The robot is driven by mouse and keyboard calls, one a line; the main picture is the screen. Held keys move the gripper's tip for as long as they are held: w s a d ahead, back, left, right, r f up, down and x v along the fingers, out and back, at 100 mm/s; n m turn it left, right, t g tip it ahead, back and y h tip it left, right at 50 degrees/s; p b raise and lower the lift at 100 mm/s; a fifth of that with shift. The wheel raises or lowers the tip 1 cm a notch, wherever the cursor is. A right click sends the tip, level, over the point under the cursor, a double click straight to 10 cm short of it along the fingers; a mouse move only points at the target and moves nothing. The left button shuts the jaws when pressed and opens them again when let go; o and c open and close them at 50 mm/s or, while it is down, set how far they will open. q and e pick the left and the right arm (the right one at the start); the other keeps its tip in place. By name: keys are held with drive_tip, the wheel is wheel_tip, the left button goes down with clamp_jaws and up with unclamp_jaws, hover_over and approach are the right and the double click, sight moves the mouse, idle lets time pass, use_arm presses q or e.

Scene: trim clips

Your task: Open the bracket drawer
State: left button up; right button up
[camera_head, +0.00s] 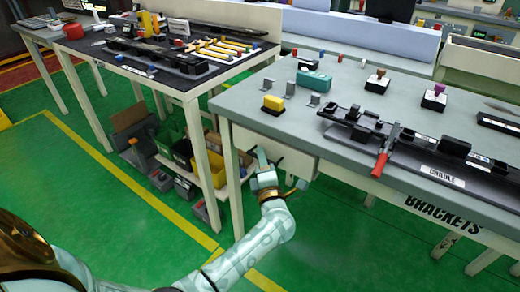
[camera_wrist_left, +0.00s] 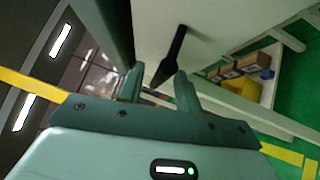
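The drawer (camera_head: 308,166) shows as a pale front under the left end of the grey bench (camera_head: 330,134), and it looks closed. Its dark handle (camera_wrist_left: 173,58) sticks out from the pale drawer front (camera_wrist_left: 205,22) in the left wrist view. My left gripper (camera_head: 281,171) is at the drawer front, with its fingers spread. In the left wrist view the gripper (camera_wrist_left: 160,90) has the handle between its two fingers, with gaps visible on both sides. The word BRACKETS (camera_head: 441,215) is printed on a pale panel under the bench. My right gripper is not in view.
On the bench are a yellow block (camera_head: 273,104), a teal block (camera_head: 314,80), stamps, a black fixture with a CRADLE label (camera_head: 442,176) and a red-handled tool (camera_head: 381,164). A second table (camera_head: 190,88) with bins below stands left. Green floor is clear in front.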

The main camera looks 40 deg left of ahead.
use_arm(q)
drive_tip(key=shift+w+a+r, duration=0.1)
drive_tip(key=shift+w+a, duration=0.2)
drive_tip(key=shift+a, duration=0.05)
drive_tip(key=shift+c, duration=0.3)
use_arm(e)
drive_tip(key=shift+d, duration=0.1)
